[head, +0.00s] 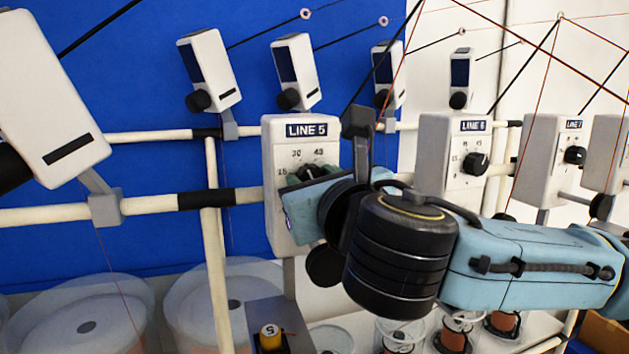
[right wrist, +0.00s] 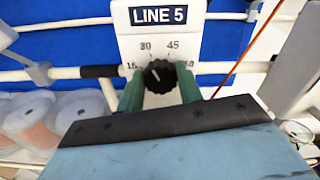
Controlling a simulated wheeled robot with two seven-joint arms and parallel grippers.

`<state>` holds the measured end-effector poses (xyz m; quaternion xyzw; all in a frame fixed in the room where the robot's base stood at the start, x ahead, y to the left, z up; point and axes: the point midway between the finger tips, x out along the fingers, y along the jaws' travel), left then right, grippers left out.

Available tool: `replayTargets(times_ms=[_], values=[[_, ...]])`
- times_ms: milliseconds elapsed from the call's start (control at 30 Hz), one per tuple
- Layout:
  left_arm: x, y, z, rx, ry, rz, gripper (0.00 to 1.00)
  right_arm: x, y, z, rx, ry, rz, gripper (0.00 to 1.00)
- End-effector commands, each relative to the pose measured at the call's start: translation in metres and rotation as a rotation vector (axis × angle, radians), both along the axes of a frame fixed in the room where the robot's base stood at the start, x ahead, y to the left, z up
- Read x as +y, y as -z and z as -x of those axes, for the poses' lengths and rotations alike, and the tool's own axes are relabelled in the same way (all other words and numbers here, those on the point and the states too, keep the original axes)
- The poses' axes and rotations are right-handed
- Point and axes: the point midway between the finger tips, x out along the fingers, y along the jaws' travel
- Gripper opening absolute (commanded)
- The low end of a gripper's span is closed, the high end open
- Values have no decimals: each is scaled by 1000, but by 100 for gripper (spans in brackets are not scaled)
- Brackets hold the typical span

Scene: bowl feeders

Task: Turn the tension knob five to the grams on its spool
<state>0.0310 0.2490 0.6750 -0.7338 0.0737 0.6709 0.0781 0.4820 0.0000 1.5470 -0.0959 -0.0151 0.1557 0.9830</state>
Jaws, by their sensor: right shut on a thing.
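The LINE 5 tension box (head: 290,228) is white, with a dial of printed numbers; 30 and 45 are at the top. Its black tension knob (right wrist: 159,76) is in the middle of the right wrist view, below those numbers. A small white mark shows on the knob, left of its middle; its exact reading is hard to tell. My right gripper (right wrist: 160,88) is shut on the knob, with a green finger on each side. In the head view my right gripper (head: 306,173) partly hides the knob. My left gripper is out of view.
The LINE 6 box (head: 442,175) and the LINE 7 box (head: 546,160) stand to the right. White rails (head: 150,208) run across. Thin threads cross at upper right. Clear bowls (head: 85,318) sit at lower left.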

Motion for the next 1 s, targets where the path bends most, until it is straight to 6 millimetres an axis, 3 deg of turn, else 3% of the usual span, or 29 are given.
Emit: replayTargets(times_ms=[367, 1000], values=[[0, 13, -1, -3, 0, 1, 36, 0, 2, 0, 65, -1, -201, 13], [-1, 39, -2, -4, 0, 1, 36, -2, 2, -1, 254, 0, -778, 13]])
